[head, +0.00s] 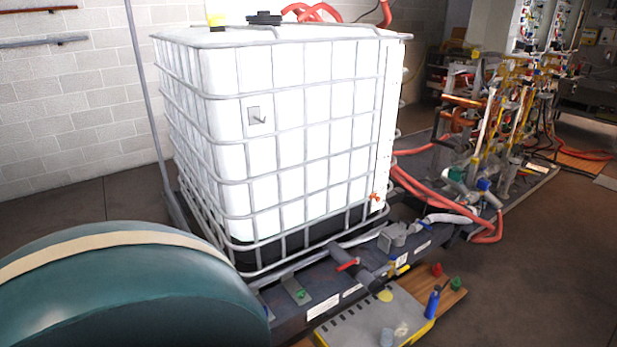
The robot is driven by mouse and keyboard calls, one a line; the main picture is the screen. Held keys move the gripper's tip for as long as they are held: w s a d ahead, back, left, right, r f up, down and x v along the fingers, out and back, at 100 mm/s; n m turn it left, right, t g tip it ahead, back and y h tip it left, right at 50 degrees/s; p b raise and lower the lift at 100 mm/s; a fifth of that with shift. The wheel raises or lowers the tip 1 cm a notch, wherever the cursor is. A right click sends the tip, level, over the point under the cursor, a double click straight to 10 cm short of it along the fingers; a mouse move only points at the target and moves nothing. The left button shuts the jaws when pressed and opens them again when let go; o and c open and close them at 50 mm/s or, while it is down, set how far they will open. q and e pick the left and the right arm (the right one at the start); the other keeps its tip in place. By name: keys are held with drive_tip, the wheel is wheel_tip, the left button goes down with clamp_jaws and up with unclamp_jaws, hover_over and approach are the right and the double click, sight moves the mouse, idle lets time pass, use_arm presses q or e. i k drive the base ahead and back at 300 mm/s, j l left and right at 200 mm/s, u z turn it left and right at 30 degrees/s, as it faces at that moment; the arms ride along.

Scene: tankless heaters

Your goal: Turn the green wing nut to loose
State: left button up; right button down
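A small green piece (302,293), which looks like the green wing nut, sits on a grey metal bracket (291,285) on the dark base frame at the lower middle of the head view. It is too small to tell how its wings are turned or whether it is tight or loose. Another green object (456,284) stands on the wooden board at the lower right; its exact kind is unclear. Neither of my grippers is in view.
A white caged tank (290,130) stands behind the bracket. A large teal cylinder (130,290) fills the lower left. A red-handled valve (348,265) is right of the bracket. A blue bottle (432,303) stands at lower right. Open floor (540,270) lies at right.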

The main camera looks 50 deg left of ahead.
sight(301, 292)
drive_tip(key=i+u, duration=0.35)
drive_tip(key=i+l+u, duration=0.15)
drive_tip(key=i+u, duration=0.25)
drive_tip(key=i+l+u, duration=0.55)
drive_tip(key=i, duration=0.25)
drive_tip(key=i+u, duration=0.25)
drive_tip(key=i, duration=0.2)
